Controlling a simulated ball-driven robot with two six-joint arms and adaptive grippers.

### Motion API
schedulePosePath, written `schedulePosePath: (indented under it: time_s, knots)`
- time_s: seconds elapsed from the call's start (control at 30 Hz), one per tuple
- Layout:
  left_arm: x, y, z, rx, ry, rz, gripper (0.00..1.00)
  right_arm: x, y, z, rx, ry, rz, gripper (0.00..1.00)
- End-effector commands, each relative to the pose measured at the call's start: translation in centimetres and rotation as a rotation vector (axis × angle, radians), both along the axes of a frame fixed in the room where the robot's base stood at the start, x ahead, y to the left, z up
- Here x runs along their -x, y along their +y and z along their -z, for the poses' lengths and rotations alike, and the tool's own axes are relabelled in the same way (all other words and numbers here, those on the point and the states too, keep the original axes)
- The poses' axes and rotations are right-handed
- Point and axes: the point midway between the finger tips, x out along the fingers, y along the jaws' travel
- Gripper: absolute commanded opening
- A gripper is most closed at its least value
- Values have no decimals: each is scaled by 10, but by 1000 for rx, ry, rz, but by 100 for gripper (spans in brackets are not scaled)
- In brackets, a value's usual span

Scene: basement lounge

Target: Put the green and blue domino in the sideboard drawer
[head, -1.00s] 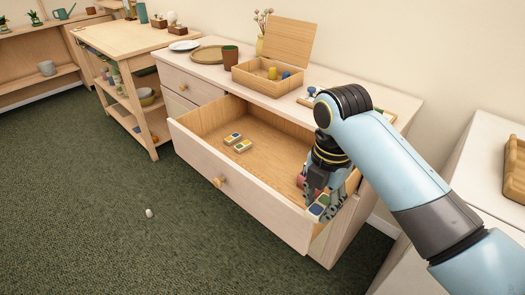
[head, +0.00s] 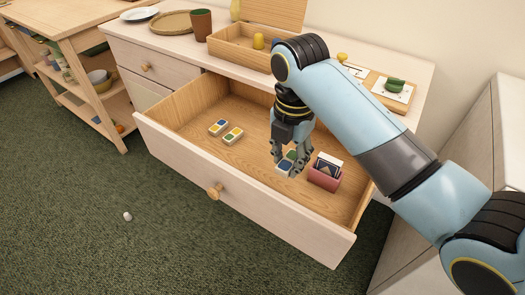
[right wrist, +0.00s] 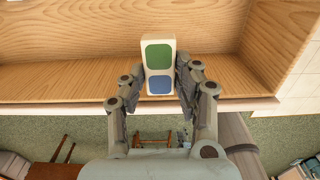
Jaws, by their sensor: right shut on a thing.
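The green and blue domino (head: 285,166) is white with one green and one blue square. It is gripped between the fingers of my right gripper (head: 288,165), and its face shows clearly in the right wrist view (right wrist: 159,66). The sideboard drawer (head: 270,212) is pulled open, and the domino appears within its opening, left of a pink card holder. I cannot tell whether it touches the drawer floor. My left gripper is not in view.
Two other dominoes, one blue and yellow (head: 218,127) and one yellow and green (head: 233,135), lie in the drawer to the left. The pink holder (head: 325,178) with cards stands in its right part. An open wooden box (head: 232,45) is on the sideboard top.

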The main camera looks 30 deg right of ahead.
Motion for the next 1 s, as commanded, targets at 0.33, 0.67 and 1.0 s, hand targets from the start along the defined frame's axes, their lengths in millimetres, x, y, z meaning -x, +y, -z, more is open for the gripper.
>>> schedulePosePath:
  time_s: [0.33, 0.67, 1.0]
  knots:
    - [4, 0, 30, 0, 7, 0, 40, -7, -2, 31, 1, 0, 0, 9]
    - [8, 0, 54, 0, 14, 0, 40, -78, -25, 78, 1, 2, 1, 9]
    - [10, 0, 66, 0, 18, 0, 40, -111, -36, 100, -1, 1, 0, 9]
